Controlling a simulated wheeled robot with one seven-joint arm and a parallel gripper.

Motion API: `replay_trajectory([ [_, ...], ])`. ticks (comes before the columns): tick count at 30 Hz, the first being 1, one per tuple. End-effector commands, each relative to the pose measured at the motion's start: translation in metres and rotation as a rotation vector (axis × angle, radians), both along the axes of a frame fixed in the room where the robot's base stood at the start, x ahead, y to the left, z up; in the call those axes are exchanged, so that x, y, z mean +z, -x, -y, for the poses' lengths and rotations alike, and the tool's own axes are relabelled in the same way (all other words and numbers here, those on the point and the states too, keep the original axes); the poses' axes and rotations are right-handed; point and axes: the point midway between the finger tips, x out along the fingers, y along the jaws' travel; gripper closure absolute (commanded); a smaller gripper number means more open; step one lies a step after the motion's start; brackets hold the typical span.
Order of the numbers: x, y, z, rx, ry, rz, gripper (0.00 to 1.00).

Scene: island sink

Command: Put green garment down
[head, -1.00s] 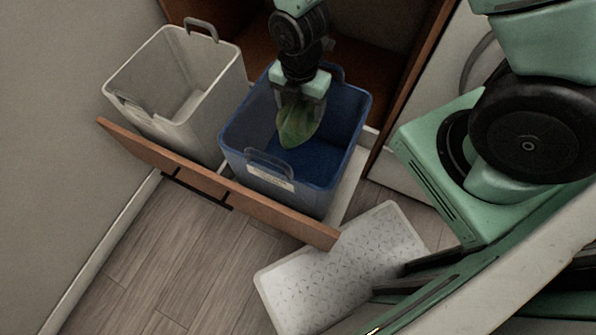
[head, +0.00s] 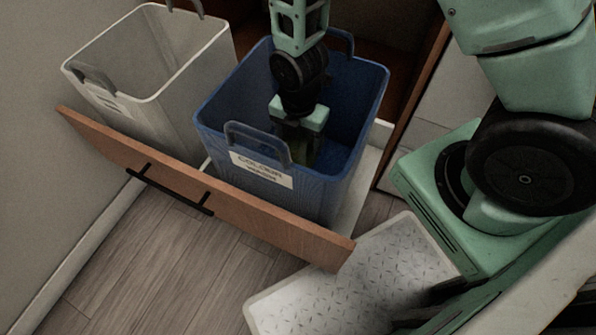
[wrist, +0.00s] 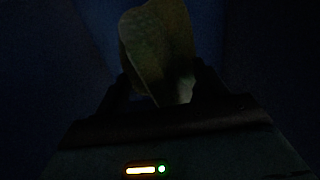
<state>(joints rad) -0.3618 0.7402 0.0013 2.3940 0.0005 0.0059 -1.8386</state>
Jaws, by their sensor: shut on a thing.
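The green garment (wrist: 158,48) shows in the dark wrist view, pinched between the fingers of my gripper (wrist: 160,90). In the head view my gripper (head: 296,146) points down inside the blue bin (head: 215,130), which has a white label on its front. The gripper is shut on the garment. In the head view the garment is mostly hidden and dark below the gripper, so I cannot tell whether it touches the bin's floor.
A white bin (head: 150,95) stands left of the blue one in the pulled-out drawer (head: 200,195). A patterned white step or mat (head: 355,275) lies on the floor at the front right. The wooden floor (head: 140,250) in front is clear.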

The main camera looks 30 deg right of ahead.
Motion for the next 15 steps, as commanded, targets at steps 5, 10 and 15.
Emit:
replay_trajectory([
  [5, -0.040, 0.001, 0.000, -0.003, 0.001, -0.003, 0.57],
  [10, -0.055, 0.000, 0.000, -0.002, 0.001, -0.001, 0.57],
  [15, -0.071, 0.001, 0.000, -0.002, 0.001, -0.002, 0.57],
])
